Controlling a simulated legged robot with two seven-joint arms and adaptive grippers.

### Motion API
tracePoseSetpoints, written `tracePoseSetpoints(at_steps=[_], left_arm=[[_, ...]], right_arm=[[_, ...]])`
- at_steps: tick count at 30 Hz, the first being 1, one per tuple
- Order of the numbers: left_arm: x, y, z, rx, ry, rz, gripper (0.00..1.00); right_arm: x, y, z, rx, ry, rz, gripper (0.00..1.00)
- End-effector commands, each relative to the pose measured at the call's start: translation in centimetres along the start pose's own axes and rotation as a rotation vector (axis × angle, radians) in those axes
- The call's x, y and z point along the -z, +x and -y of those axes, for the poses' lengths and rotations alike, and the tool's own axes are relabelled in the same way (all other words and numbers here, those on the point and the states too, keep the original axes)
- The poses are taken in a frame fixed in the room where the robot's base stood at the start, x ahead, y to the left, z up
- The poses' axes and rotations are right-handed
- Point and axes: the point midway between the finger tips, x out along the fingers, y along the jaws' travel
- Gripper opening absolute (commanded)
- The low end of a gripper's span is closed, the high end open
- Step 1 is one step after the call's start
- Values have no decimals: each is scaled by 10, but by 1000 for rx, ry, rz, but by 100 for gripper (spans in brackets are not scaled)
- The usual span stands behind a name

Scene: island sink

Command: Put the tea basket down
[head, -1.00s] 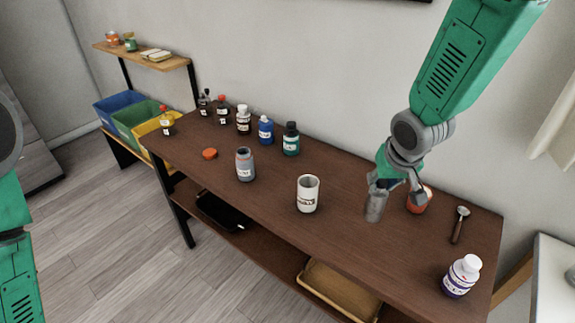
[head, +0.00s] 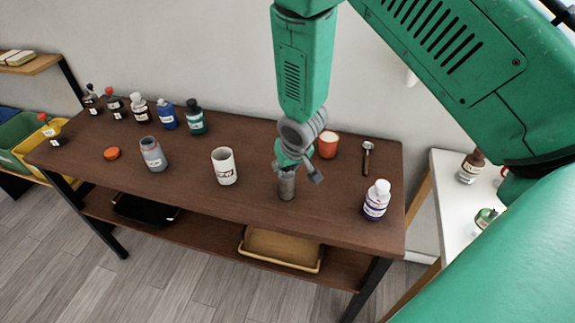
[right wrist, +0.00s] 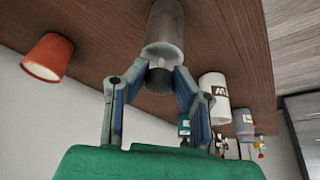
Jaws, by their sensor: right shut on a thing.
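The tea basket (head: 286,187) is a small grey metal cylinder. It stands about upright at the front part of the brown table (head: 330,215), between a white mug and a white bottle. My right gripper (head: 291,170) reaches down from above and is shut on its upper end. In the right wrist view the basket (right wrist: 164,30) sticks out beyond the fingertips (right wrist: 160,70), with the table top behind it. Whether its base touches the table is hard to tell. My left gripper is not in view.
The white mug (head: 224,167) stands left of the basket, an orange-red cup (head: 327,146) behind it to the right. Several bottles line the table's left back. Bare table surrounds the basket.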

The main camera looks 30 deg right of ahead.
Motion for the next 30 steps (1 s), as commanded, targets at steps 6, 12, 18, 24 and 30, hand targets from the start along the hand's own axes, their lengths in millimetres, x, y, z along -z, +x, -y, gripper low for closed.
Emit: tracePoseSetpoints(at_steps=[6,12,18,24,30], left_arm=[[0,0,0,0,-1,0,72],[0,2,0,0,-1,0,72],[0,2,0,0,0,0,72],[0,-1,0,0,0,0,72],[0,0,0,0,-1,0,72]], right_arm=[[0,1,-4,4,3,-1,0],[-1,5,-6,6,5,0,42],[-1,4,-3,3,2,0,42],[1,-4,-1,1,2,-1,42],[2,-37,-3,3,4,-3,42]])
